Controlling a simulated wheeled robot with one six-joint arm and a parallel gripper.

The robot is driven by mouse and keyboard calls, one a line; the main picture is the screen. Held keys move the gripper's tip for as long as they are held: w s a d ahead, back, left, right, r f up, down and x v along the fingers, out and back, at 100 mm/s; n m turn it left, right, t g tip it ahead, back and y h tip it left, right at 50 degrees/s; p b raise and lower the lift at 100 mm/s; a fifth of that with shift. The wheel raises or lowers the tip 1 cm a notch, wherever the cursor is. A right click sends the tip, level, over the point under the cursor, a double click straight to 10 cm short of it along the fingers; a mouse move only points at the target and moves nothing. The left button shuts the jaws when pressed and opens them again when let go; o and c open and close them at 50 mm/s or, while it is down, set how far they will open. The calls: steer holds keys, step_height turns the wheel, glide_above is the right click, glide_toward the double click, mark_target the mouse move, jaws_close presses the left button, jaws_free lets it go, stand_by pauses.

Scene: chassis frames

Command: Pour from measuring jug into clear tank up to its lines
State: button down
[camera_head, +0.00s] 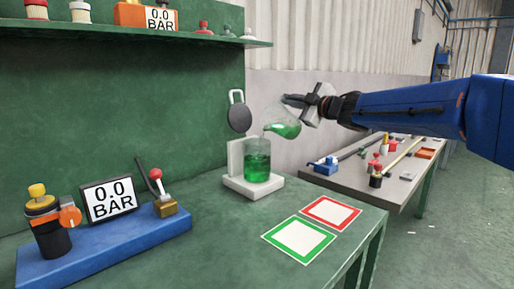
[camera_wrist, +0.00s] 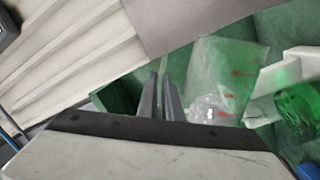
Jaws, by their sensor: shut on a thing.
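The clear measuring jug (camera_head: 285,124) is tilted to the left above the clear tank (camera_head: 257,147), with green liquid lying toward its lowered lip. My gripper (camera_head: 303,101) is shut on the jug at its upper right side. The tank stands upright on a white stand (camera_head: 238,185) and holds green liquid in its lower part. Its lines are too small to read. A falling stream is not clear. In the wrist view, my gripper's fingers (camera_wrist: 164,97) are close together beside the jug (camera_wrist: 228,75), which has red marks. The tank's green liquid (camera_wrist: 297,108) shows at right.
A red-bordered square (camera_head: 331,212) and a green-bordered square (camera_head: 298,239) lie empty on the green bench. A blue base (camera_head: 110,245) with a gauge and valves stands at left. A shelf (camera_head: 190,41) hangs above. A second table (camera_head: 400,188) holds several parts.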

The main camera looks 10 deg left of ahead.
steer(key=shift+s+a+r+n+p, duration=0.1)
steer(key=shift+s+a+n+p, duration=0.25)
steer(key=shift+n, duration=0.25)
stand_by(0.9)
steer(key=shift+w+d+m, duration=0.45)
steer(key=shift+m, duration=0.25)
steer(key=f+m, duration=0.1)
steer(key=w+d+f+m, duration=0.1)
steer(key=f+m, duration=0.1)
steer(key=shift+w+d, duration=0.2)
steer(key=shift+w+d+f+m, duration=0.2)
steer(key=shift+f+m, duration=0.1)
steer(key=shift+f, duration=0.15)
steer(key=shift+w+d+f+m, duration=0.15)
steer(key=shift+w+f+m, duration=0.15)
steer(key=shift+f, duration=0.15)
steer(key=shift+w+d+f+m, duration=0.2)
steer(key=shift+f+m, duration=0.1)
steer(key=shift+f, duration=0.15)
steer(key=shift+w+d+f+m+b, duration=1.45)
steer(key=shift+w+d+f+m, duration=0.6)
steer(key=shift+f+m, duration=1.8)
steer(key=shift+r+n+h, duration=0.4)
steer(key=shift+r+n, duration=0.05)
steer(key=shift+r, duration=1.55)
